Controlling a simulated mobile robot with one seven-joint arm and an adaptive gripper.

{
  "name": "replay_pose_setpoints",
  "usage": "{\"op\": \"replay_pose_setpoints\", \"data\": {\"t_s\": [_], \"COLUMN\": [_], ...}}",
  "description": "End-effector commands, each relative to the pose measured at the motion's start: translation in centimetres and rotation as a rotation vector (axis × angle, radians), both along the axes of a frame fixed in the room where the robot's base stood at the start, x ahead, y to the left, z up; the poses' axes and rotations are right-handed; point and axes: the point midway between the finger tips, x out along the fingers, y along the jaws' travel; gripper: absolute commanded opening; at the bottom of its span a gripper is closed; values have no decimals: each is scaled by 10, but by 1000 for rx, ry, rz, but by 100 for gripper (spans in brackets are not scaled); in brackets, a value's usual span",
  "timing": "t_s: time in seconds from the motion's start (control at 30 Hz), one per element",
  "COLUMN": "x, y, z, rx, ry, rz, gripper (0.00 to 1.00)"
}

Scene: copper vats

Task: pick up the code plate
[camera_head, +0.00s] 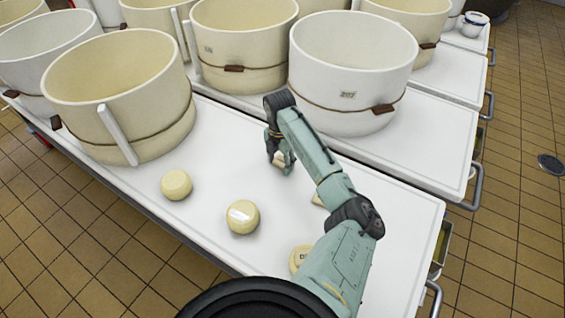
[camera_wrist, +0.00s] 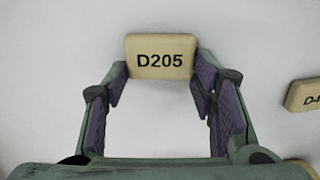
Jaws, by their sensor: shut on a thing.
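The code plate (camera_wrist: 160,57) is a small cream block with rounded corners, marked "D205" in black. In the wrist view it sits upper centre, between the tips of my gripper (camera_wrist: 159,84), whose purple-padded fingers are shut on its two sides. In the head view my gripper (camera_head: 279,158) points down at the white table, in front of the white vat. The plate shows there only as a small pale patch, mostly hidden by the fingers. I cannot tell whether it touches the table.
A second cream plate (camera_wrist: 304,95), lettering cut off, lies at the wrist view's right edge. Round cream pieces (camera_head: 176,184), one with a shiny label (camera_head: 243,216), lie on the white table (camera_head: 215,165). A cream vat (camera_head: 120,95) and a white vat (camera_head: 350,75) stand behind.

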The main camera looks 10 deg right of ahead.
Motion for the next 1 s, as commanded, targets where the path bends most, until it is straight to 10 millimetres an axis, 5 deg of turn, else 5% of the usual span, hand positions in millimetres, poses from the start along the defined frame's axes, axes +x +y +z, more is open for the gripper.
{"op": "replay_pose_setpoints", "data": {"t_s": [0.27,0.57,0.87,1.0], "x": [0,0,1,-29], "y": [0,0,0,7], "z": [0,2,35,35], "rx": [0,0,-1,4], "ry": [0,-1,-5,-3], "rz": [0,0,1,1], "gripper": [24,24,24,24]}}
